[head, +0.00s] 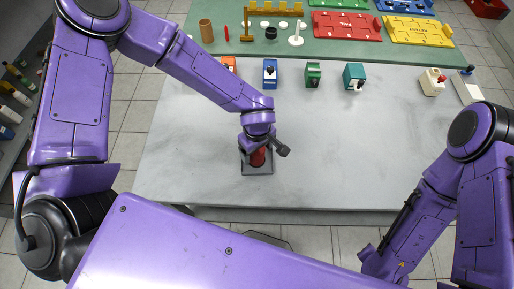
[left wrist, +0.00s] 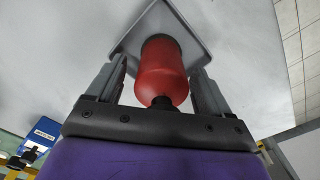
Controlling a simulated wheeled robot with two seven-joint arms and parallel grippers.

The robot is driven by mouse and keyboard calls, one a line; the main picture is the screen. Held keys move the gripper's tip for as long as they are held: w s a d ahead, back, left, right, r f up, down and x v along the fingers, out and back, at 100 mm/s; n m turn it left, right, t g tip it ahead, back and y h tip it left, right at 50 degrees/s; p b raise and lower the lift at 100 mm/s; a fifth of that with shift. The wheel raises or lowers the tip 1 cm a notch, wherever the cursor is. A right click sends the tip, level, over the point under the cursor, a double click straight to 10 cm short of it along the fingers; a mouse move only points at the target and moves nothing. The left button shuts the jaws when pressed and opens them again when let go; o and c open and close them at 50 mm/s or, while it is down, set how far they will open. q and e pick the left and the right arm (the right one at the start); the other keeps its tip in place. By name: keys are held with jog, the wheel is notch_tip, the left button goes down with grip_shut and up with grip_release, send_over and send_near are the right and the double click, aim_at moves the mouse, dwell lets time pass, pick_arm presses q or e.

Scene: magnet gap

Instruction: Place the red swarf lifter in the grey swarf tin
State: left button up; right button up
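The red swarf lifter (head: 258,158) stands over a grey square tin (head: 257,170) near the front of the table. In the left wrist view the red body (left wrist: 162,70) sits between the two fingers of my left gripper (left wrist: 163,92), its lower end over the grey tin (left wrist: 196,38). I see a gap beside the left finger, and the right finger is close to the red body. My left gripper also shows in the head view (head: 262,147), above the tin. Whether the lifter rests on the tin's floor is hidden. My right gripper is out of view.
Orange, blue (head: 270,74), green (head: 313,75) and teal (head: 354,76) blocks stand along the table's back. A white block with a red knob (head: 432,82) stands at the back right. Beyond lie a red tray (head: 346,27) and a yellow tray (head: 418,31). The table's middle right is clear.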

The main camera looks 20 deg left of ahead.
pick_arm(q)
notch_tip(320, 180, up, 12)
jog(key=shift+r, duration=0.2)
